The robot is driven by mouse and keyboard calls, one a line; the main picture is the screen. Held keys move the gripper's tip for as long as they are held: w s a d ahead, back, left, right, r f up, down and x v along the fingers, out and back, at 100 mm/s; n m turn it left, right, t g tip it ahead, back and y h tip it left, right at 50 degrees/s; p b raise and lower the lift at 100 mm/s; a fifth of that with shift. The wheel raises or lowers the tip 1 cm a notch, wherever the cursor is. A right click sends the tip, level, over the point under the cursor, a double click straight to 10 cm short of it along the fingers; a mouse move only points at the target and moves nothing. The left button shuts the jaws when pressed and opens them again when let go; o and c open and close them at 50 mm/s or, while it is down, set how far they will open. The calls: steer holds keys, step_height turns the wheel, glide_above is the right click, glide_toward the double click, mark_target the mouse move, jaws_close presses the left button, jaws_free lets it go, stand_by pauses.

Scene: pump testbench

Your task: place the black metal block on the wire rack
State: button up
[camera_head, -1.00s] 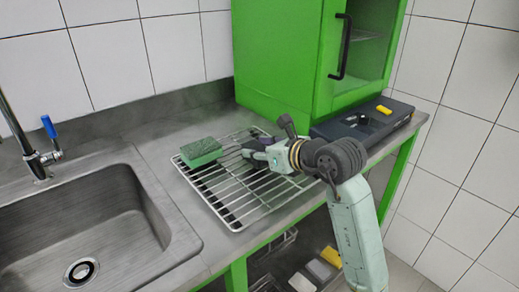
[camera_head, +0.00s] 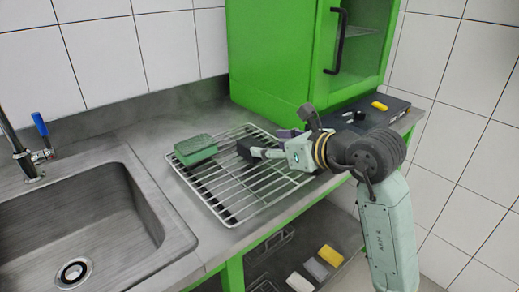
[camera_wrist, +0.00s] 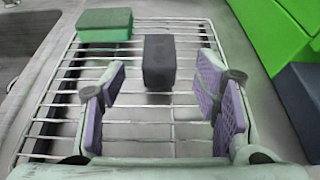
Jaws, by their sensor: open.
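The black metal block (camera_wrist: 158,62) rests on the wire rack (camera_wrist: 60,98). In the head view the block (camera_head: 245,148) shows as a dark shape just left of my gripper (camera_head: 262,150). My gripper (camera_wrist: 160,90) is open, with its purple-padded fingers apart on either side in the wrist view. The block lies ahead of and between the fingertips, with clear gaps on both sides. The rack (camera_head: 232,192) lies on the steel counter in the head view.
A green sponge (camera_head: 196,149) sits on the rack, left of the block. A sink (camera_head: 85,215) is at the left. A green cabinet (camera_head: 270,60) stands behind, with a dark case (camera_head: 395,105) to its right. A lower shelf holds several small items.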

steer(key=b+v, duration=0.1)
steer(key=v, duration=0.4)
